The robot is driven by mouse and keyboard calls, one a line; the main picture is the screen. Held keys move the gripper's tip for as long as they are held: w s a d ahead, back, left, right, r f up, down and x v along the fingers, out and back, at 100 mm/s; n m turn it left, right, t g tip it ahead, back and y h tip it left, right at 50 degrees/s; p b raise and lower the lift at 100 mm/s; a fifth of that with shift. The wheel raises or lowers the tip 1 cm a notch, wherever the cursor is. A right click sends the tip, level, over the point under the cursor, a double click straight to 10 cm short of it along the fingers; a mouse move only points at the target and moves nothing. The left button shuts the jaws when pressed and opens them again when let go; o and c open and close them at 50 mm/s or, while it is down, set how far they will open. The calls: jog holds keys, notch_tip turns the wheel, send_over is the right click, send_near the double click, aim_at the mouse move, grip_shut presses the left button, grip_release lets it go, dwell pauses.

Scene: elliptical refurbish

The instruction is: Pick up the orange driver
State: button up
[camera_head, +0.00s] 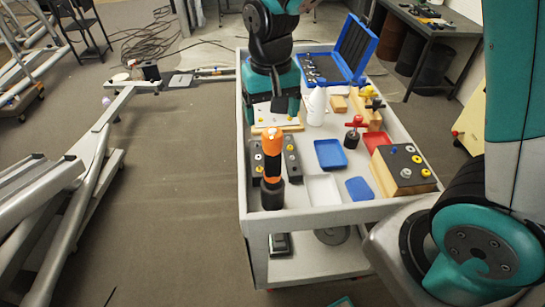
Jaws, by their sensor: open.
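The orange driver (272,142) stands roughly upright at the near left corner of the grey cart (330,219). It has an orange body with dark parts and a dark lower end. My gripper (279,104) hangs at the dark end of my teal and black arm, over the cart's left side. It is beyond the driver in the picture and apart from it. It is open and I see nothing held in it. Its fingers are small and partly lost against the teal link, so their detail is hard to make out.
Dark blocks with knobs (291,160) stand close beside the driver. A white bottle (317,106), a blue tray (330,154), a red-handled tool (354,130) and a blue open case (352,55) crowd the cart. The floor left of the cart is clear up to grey exercise equipment (100,125).

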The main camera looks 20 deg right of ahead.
aim_at(272, 130)
notch_tip(272, 130, down, 3)
jog(key=shift+f, duration=0.2)
jog(key=shift+w+d+f+p, duration=0.15)
jog(key=shift+f+p, duration=1)
jog(key=shift+f, duration=1.55)
jog(key=c, duration=1.3)
jog(key=shift+r, duration=0.1)
notch_tip(272, 130, up, 20)
jog(key=b, duration=0.2)
jog(key=shift+b, duration=0.4)
